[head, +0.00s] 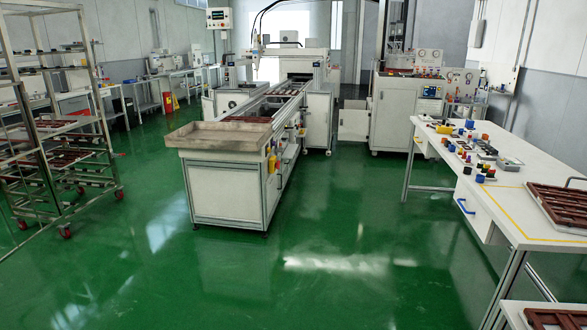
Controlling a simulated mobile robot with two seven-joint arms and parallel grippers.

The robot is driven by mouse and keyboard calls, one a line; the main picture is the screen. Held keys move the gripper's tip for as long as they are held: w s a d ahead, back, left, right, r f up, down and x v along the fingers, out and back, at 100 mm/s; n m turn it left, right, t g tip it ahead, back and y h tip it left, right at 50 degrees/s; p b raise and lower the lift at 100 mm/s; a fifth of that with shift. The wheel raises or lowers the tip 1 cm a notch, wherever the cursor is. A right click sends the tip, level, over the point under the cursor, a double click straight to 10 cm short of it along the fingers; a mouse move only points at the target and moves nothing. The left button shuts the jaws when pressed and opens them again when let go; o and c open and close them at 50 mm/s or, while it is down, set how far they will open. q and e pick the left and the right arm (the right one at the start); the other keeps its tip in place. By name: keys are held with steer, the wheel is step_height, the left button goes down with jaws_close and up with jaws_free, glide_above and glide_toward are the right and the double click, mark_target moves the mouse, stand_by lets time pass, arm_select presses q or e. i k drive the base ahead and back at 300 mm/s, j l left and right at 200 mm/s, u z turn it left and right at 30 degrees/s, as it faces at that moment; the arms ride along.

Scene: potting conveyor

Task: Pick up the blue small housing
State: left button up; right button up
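Several small blue parts lie among other small coloured parts on the white workbench (447,185) at the right. Neither of my grippers is in view.
A conveyor machine with a beige tray (218,134) stands in the middle. A wheeled metal rack (62,150) is at the left. A brown frame (555,205) lies on the right workbench. Green floor (330,235) is clear between conveyor and bench.

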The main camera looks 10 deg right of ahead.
mark_target(479, 179)
steer(key=i+l+z, duration=0.15)
steer(key=i+z, duration=0.25)
steer(key=i, duration=0.3)
steer(key=i+j+z, duration=0.1)
steer(key=i+z, duration=0.3)
steer(key=i, duration=0.35)
steer(key=i+z, duration=0.35)
steer(key=i+j+z, duration=0.1)
steer(key=i+z, duration=0.3)
steer(key=i+j+z, duration=0.35)
steer(key=i+l, duration=0.1)
